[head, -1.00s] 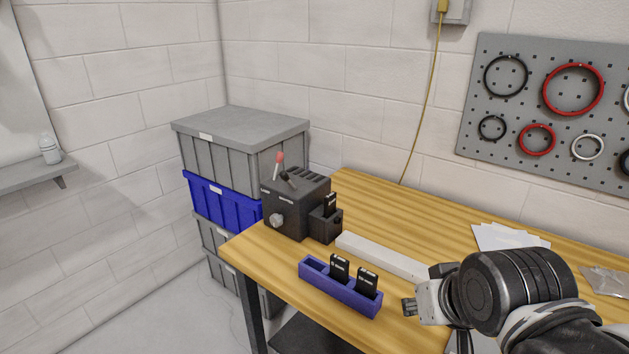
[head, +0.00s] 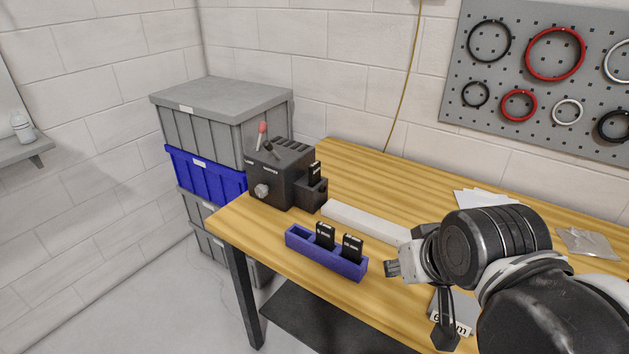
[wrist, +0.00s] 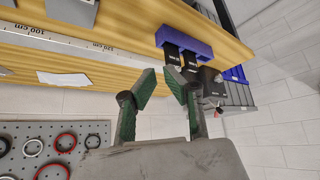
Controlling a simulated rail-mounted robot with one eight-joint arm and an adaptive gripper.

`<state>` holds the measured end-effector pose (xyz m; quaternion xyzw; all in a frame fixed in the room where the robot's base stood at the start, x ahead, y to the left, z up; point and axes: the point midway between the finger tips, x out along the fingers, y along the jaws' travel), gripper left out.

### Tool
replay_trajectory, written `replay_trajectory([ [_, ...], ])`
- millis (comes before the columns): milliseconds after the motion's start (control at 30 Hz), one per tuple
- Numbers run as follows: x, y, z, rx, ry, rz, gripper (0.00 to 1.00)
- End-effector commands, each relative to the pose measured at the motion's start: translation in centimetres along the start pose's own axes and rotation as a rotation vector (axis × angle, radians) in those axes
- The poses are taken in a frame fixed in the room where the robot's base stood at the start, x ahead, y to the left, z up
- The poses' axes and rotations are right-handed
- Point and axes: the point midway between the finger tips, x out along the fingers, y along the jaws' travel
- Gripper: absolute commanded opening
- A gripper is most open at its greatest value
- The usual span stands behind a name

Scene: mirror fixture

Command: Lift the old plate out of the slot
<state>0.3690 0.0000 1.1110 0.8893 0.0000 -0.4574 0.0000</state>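The old plate, a small black plate (head: 314,171), stands upright in the slot block on the right side of the dark fixture (head: 281,176). The fixture carries a red-tipped lever and a round knob. A purple-blue rack (head: 298,243) in front holds two labelled black plates (head: 325,234) and (head: 352,246). My gripper (head: 391,268) is right of the rack, over the table and away from the slot. In the wrist view my gripper (wrist: 163,78) shows its green-padded fingers apart with nothing between them. The rack (wrist: 204,47) and part of the fixture (wrist: 211,82) show beyond the fingertips.
A pale ruler-like bar (head: 362,222) lies on the wooden table (head: 390,188) behind the rack. White papers (head: 486,198) and a clear bag (head: 587,241) lie at the right. Stacked bins (head: 205,172) stand left of the table. A pegboard (head: 545,90) with rings hangs behind.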

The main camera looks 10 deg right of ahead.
Motion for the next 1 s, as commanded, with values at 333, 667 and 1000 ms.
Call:
replay_trajectory([
  [333,0.0,0.0,0.0,0.0,0.0,0.0,0.35],
  [667,-0.7,-0.2,-4.2,0.046,-0.04,-0.003,0.35],
  [1000,-0.3,-1.0,-14.5,0.173,-0.146,0.003,0.35],
])
